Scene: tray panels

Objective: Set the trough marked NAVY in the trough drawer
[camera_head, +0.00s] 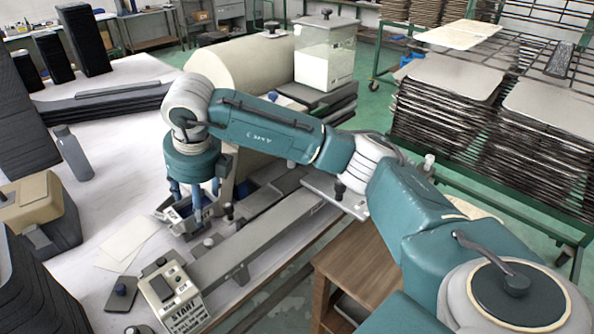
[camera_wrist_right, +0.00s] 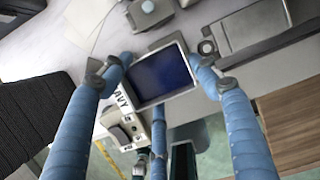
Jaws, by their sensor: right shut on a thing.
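The trough marked NAVY (camera_wrist_right: 162,76) is a small grey tray with a dark navy inside and a white label on one end. In the right wrist view it sits between the two blue fingers of my right gripper (camera_wrist_right: 160,74), which is shut on it. In the head view my right gripper (camera_head: 196,205) points down by the near end of a long grey rail machine, the trough (camera_head: 174,216) low at its tips. I cannot tell whether the trough touches anything below. I cannot make out the trough drawer with certainty. My left gripper is not in view.
A START panel (camera_head: 183,312) stands in front of the gripper, by the grey rail (camera_head: 250,240). Paper sheets (camera_head: 128,242) lie on the white table to the left. A bottle (camera_head: 73,153) and a beige-topped box (camera_head: 32,203) stand farther left. A wooden stool (camera_head: 358,262) is below right.

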